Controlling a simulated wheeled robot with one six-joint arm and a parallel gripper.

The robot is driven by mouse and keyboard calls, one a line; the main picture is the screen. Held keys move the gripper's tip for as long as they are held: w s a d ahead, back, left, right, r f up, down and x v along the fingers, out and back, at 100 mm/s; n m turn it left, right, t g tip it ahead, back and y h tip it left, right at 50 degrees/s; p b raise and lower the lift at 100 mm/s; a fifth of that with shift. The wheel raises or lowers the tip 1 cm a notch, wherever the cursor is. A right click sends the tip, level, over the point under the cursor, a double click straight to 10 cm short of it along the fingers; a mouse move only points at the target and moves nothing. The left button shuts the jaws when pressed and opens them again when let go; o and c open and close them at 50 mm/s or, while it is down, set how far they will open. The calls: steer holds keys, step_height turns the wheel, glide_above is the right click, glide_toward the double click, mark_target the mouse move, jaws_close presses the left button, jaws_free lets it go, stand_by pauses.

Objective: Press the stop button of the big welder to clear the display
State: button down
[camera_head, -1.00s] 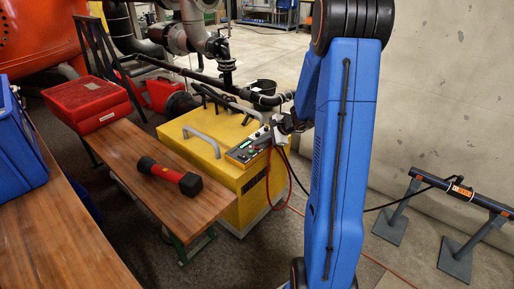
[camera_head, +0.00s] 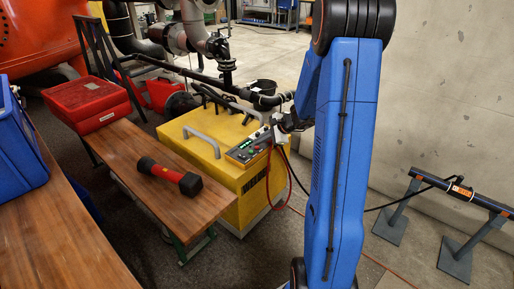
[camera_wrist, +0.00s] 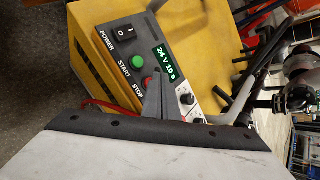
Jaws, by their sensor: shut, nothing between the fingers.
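The big welder (camera_head: 205,144) is a yellow box with a grey handle, standing beyond the wooden bench. Its control panel also shows in the wrist view (camera_wrist: 178,66). There, the display (camera_wrist: 168,64) is lit green and reads "24 V 10 s". The green start button (camera_wrist: 137,62) is in plain sight. The red stop button (camera_wrist: 149,83) is partly hidden by my gripper (camera_wrist: 154,73). My gripper's fingers are shut and empty, with their tips over the panel right beside the stop button. I cannot tell whether they touch it.
A black power switch (camera_wrist: 124,32) sits near the panel's end, and knobs (camera_wrist: 187,98) lie right of my fingers. A red and black tool (camera_head: 169,176) lies on the bench (camera_head: 130,150). Cables hang beside the welder. A pipe on stands (camera_head: 460,190) is at right.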

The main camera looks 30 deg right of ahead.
steer(key=shift+r, duration=0.45)
steer(key=shift+r, duration=2.5)
steer(key=s+a+r+n+g, duration=0.2)
steer(key=s+a+r+n, duration=0.3)
steer(key=s+a, duration=0.4)
steer(key=s+a+r+n+g, duration=0.1)
steer(key=s+a+r+n, duration=0.45)
steer(key=s+a, duration=0.3)
steer(key=s+a+r+n+h, duration=0.1)
steer(key=s+n+h, duration=0.3)
steer(key=s+n, duration=0.6)
steer(key=s, duration=1.1)
steer(key=shift+a+r+h, duration=0.15)
steer(key=shift+a+h, duration=0.2)
steer(key=shift+h, duration=0.05)
